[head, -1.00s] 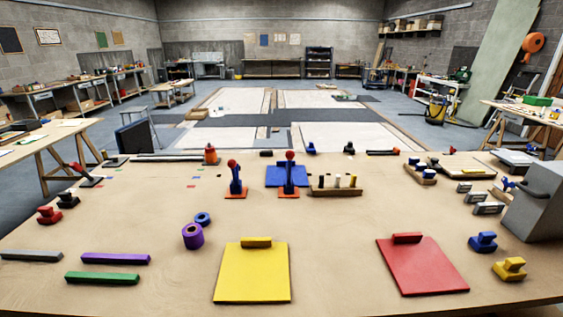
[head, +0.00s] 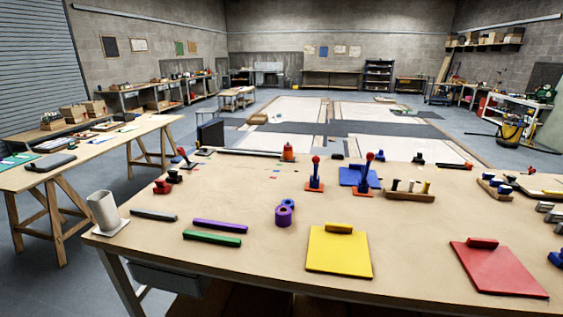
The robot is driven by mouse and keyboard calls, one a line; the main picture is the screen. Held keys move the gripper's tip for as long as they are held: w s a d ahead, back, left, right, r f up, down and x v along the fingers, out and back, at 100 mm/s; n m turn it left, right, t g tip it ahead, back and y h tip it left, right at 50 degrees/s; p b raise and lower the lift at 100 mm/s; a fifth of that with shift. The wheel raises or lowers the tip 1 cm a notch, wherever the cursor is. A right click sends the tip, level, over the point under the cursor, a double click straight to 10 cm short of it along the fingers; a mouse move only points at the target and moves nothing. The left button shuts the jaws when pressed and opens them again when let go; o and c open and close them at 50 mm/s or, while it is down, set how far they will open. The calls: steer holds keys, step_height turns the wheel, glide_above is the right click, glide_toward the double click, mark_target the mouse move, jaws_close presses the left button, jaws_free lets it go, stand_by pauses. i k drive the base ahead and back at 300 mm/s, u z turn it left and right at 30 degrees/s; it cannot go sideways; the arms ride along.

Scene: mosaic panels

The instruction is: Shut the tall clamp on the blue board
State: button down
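The blue board (head: 350,178) lies flat at the far middle of the table. Two blue clamps with red knobs stand on orange bases by it. The taller-looking clamp (head: 364,176) is at the board's right part and hides some of it; its handle points up and leans slightly right. The other clamp (head: 315,176) stands left of the board, with its handle up. I cannot tell how their jaws sit on the board. My gripper is not in view.
A wooden block with pegs (head: 408,192) stands right of the taller clamp. Purple and blue tape rolls (head: 284,214), a yellow board (head: 339,252) and a red board (head: 495,268) lie nearer. A grey cup (head: 103,212) stands at the left edge.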

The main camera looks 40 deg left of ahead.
mark_target(371, 156)
steer(key=u, duration=0.9)
steer(key=i, duration=1)
